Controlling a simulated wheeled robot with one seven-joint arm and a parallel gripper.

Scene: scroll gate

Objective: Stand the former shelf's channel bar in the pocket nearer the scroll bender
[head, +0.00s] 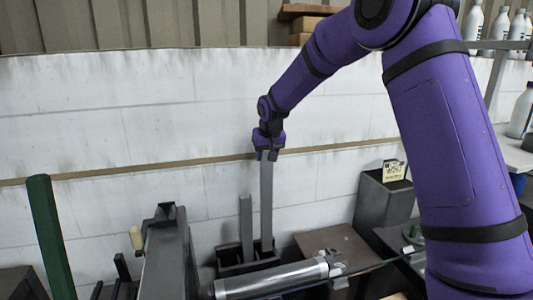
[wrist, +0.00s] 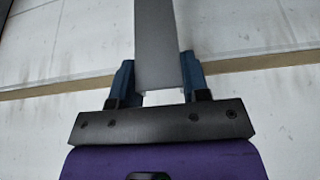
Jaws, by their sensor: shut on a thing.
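My gripper (head: 267,154) is shut on the top end of a long grey channel bar (head: 266,200). The bar hangs upright below it. In the wrist view the bar (wrist: 156,40) lies between the two blue fingers (wrist: 157,90). Its lower end meets the right part of a dark pocketed block (head: 232,270); I cannot tell how deep it sits or whether it rests on the bottom. A shorter grey bar (head: 246,225) stands upright in the block, just left of the held bar. The scroll bender cannot be told for sure; a dark grey machine (head: 167,255) stands left of the block.
A silver cylinder (head: 272,280) lies in front of the block. A brown-topped surface (head: 335,246) and a dark bin (head: 383,197) with a yellow label are to the right. A green post (head: 51,240) rises at left. A white block wall (head: 100,110) is behind.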

